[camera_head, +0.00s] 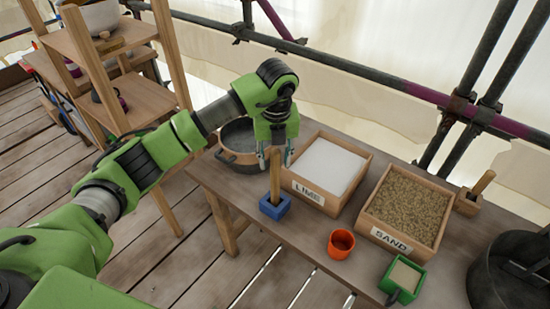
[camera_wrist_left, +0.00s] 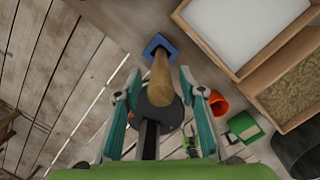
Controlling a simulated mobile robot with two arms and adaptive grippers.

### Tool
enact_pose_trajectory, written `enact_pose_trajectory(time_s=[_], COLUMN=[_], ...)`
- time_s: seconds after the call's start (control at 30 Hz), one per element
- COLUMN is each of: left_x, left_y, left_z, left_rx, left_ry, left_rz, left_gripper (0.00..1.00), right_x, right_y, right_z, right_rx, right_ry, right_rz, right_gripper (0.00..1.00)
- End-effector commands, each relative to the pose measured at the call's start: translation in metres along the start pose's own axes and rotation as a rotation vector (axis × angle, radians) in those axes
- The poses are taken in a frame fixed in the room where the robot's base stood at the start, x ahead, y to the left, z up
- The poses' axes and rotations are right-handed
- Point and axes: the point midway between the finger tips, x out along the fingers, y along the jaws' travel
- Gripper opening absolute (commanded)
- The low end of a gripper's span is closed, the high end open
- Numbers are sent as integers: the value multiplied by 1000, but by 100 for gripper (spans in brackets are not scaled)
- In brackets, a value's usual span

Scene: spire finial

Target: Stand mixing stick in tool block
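The wooden mixing stick (camera_head: 275,178) stands upright in the blue tool block (camera_head: 274,207) near the table's left front edge. In the left wrist view the stick (camera_wrist_left: 161,75) rises from the blue block (camera_wrist_left: 159,45) toward the camera, its upper end between my fingers. My left gripper (camera_head: 275,152) is above the block, around the stick's top. In the left wrist view its two teal fingers (camera_wrist_left: 160,90) are spread, with a gap on each side of the stick. My right gripper is in neither view.
An orange cup (camera_head: 341,243), a green box (camera_head: 402,278) and a dark bucket (camera_head: 505,272) stand to the right. A wooden shelf (camera_head: 140,98) stands at left.

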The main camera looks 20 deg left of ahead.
Motion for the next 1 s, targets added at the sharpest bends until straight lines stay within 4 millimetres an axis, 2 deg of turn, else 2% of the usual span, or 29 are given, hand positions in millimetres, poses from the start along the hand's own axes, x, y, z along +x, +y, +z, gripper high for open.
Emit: enact_pose_trajectory(time_s=[0.17,0.37,0.53,0.7,1.0], left_x=[-26,-71,-104,-118,-120], left_y=[-1,-1,0,0,0], left_z=[1,1,1,1,0], left_rx=[1,1,0,0,0], left_ry=[-5,-6,-5,-2,0], left_rz=[-4,-4,-1,-1,0], left_gripper=[37,37,37,37,37], right_x=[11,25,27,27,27], right_y=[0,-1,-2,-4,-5], right_z=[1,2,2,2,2], right_rx=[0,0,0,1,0], right_ry=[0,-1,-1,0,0], right_rz=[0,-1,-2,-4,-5], right_gripper=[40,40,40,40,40])
